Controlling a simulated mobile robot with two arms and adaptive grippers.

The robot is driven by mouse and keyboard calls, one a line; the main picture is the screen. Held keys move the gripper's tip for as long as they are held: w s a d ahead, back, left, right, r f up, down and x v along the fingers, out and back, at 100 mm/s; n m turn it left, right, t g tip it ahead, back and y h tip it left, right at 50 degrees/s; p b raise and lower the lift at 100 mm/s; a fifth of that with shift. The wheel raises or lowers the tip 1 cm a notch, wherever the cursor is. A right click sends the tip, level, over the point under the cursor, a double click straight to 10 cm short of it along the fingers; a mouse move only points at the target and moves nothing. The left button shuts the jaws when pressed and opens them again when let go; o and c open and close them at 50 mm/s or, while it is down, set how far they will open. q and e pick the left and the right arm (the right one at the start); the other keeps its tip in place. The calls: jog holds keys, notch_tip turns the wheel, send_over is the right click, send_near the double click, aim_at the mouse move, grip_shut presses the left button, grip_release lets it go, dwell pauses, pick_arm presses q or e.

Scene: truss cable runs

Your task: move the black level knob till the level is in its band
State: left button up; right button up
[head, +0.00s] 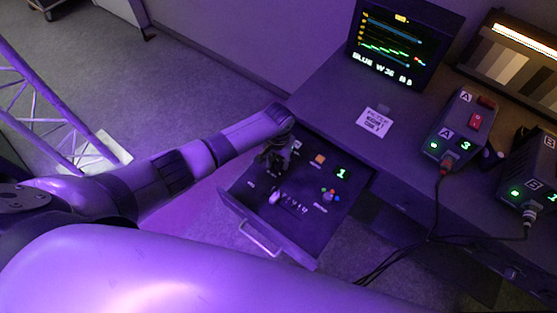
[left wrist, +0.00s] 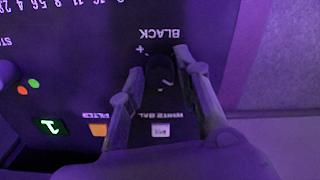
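The black level knob (left wrist: 160,72) is a dark round knob under the upside-down label BLACK in the left wrist view. My left gripper (left wrist: 160,62) has one finger on each side of it, fingers spread, with small gaps seeming to show; contact is hard to tell. In the head view my left gripper (head: 273,157) is low over the far left corner of the open drawer panel (head: 300,228) and hides the knob. The monitor (head: 403,45) shows a green trace turning red at right, between coloured lines; its level is too small to read. My right gripper is out of view.
Control boxes A (head: 455,127) and B (head: 530,172) stand on the desk with cables hanging. A truss (head: 40,110) stands at left.

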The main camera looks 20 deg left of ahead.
aim_at(278, 163)
pick_arm(q)
jog(key=shift+o, duration=1.2)
notch_tip(278, 163, up, 12)
